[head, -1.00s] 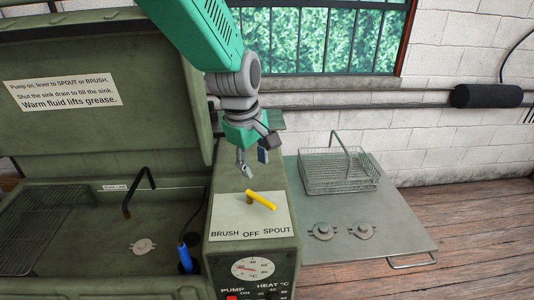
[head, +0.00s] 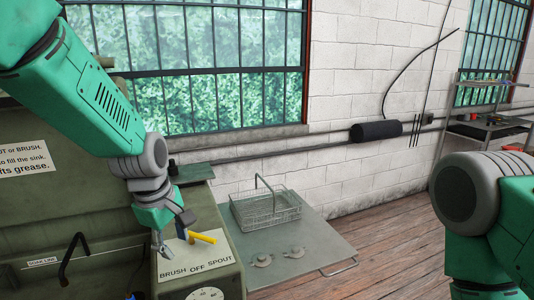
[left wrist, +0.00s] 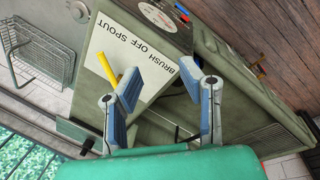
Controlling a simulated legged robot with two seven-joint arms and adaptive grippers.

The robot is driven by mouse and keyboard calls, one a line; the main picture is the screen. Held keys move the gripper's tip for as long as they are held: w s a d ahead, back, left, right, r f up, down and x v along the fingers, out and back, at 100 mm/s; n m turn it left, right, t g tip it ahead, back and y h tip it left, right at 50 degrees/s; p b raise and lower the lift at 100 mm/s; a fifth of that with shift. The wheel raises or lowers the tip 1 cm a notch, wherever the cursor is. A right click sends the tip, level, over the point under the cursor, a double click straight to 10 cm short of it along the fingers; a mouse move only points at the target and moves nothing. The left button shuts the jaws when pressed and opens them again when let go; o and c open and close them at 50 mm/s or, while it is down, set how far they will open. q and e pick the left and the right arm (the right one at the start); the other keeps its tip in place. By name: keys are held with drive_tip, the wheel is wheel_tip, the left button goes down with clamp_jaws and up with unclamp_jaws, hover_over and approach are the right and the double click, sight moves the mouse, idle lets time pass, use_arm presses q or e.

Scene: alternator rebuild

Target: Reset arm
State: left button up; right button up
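The yellow lever (head: 203,237) stands on the white BRUSH OFF SPOUT plate (head: 196,262) on top of the green washer's control box, its free end toward the right, the SPOUT side. My left gripper (head: 163,245) is just left of the lever in the head view. In the left wrist view my left gripper (left wrist: 160,80) has its two blue-padded fingers spread with nothing between them. There the yellow lever (left wrist: 107,69) lies outside the finger pair, beside the left finger. My right arm (head: 480,205) shows at the right edge of the head view; its gripper is out of view.
A wire basket (head: 265,210) and two small round metal parts (head: 262,260) sit on the grey side shelf (head: 310,237). The washer's raised lid (head: 30,150) stands at the left. A shelf rack (head: 487,125) stands far right. Wooden floor is open between.

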use_arm(q)
drive_tip(key=s+a+f+m+b, duration=0.2)
drive_tip(key=s+f+b, duration=0.15)
drive_tip(key=f, duration=0.65)
drive_tip(key=s+a+f+m+y+b, duration=0.1)
drive_tip(key=s+a+f+m+b, duration=0.1)
drive_tip(key=s+f, duration=0.5)
drive_tip(key=s+a+f+m+b, duration=0.2)
drive_tip(key=f+b, duration=0.1)
drive_tip(key=f, duration=0.9)
drive_tip(key=s+a+f+m+b, duration=0.1)
drive_tip(key=s+f+m+b, duration=0.3)
drive_tip(key=s+f, duration=0.4)
drive_tip(key=s+a+f+m+g+b, duration=0.1)
drive_tip(key=s+f+m+b, duration=0.3)
drive_tip(key=s+f, duration=0.4)
drive_tip(key=s+a, duration=0.1)
drive_tip(key=s, duration=0.4)
drive_tip(key=shift+f, duration=0.25)
use_arm(e)
wheel_tip(320, 180, down, 17)
drive_tip(key=shift+s+r, duration=0.2)
use_arm(q)
drive_tip(key=shift+w, duration=0.2)
